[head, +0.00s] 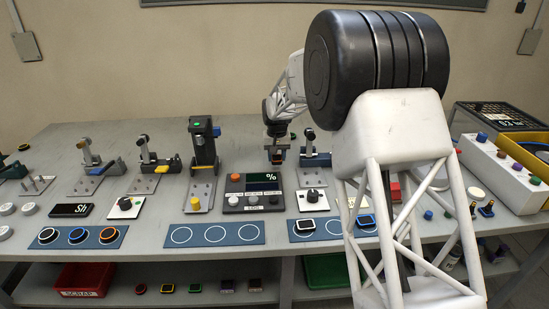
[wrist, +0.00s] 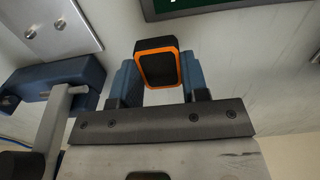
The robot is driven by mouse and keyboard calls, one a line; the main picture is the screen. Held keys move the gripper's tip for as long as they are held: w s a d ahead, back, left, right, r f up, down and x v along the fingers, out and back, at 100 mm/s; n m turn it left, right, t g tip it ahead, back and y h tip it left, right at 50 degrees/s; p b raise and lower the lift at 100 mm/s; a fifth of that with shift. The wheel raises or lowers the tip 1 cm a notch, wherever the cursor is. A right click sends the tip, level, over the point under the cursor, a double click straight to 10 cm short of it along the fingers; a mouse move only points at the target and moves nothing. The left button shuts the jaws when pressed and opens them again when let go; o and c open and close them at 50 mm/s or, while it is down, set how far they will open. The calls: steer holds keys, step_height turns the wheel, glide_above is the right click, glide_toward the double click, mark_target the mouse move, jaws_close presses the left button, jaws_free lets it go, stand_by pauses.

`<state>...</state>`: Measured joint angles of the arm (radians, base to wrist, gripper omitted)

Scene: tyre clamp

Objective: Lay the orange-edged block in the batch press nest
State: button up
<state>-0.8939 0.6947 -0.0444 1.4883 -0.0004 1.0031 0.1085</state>
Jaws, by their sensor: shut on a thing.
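My gripper (wrist: 158,75) is shut on the orange-edged block (wrist: 158,64), a dark block with rounded corners and an orange rim, held between two blue-grey fingers. In the head view my gripper (head: 277,154) is above the back of the bench, between a tall dark press (head: 203,150) and a blue toggle clamp (head: 314,158). The block appears clear of the surfaces around it. The press has a green spot on top and a metal plate below it. No readable label shows which fixture is the batch press, and I cannot make out its nest.
The blue clamp with its metal lever (wrist: 58,120) is close at the left in the wrist view. A display box (head: 254,192) stands in front of my gripper. Toggle clamps (head: 95,165) stand further left. A mat with empty rings (head: 214,243) lies in front. My arm hides part of the right side.

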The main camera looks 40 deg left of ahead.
mark_target(275, 156)
steer(key=shift+w+a+f, duration=0.2)
steer(key=shift+w+a, duration=1.4)
steer(key=shift+a, duration=0.3)
steer(key=shift+f, duration=0.1)
steer(key=shift+f, duration=1.65)
steer(key=shift+f, duration=0.1)
steer(key=o, duration=0.9)
